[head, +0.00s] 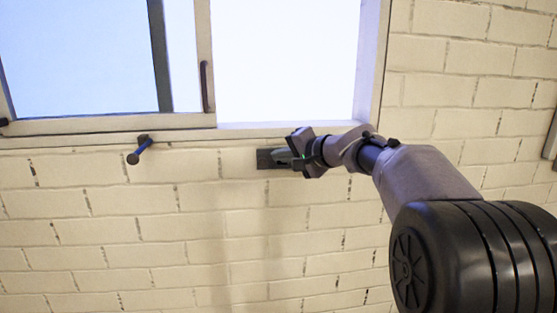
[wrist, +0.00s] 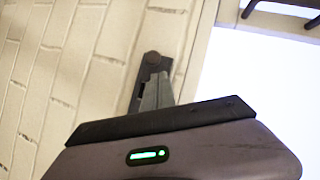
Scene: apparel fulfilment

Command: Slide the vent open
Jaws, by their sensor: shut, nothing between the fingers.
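A small dark plate (head: 267,159), which looks like the vent, is fixed to the brick wall just below the window sill. In the wrist view it is a dark strip with a round knob (wrist: 152,58) at its far end. My gripper (head: 281,159) is shut and empty, with its fingertips at the plate. In the wrist view the fingers (wrist: 156,83) lie over the near part of the strip, just short of the knob. I cannot tell whether they touch it. The fingers hide much of the plate, so how far it is open does not show.
A window with a light frame (head: 204,60) is above, with a dark upright handle (head: 205,86) on its sliding panel. A blue-tipped lever (head: 140,149) sticks out below the sill on the left. The brick wall (head: 130,220) is bare below.

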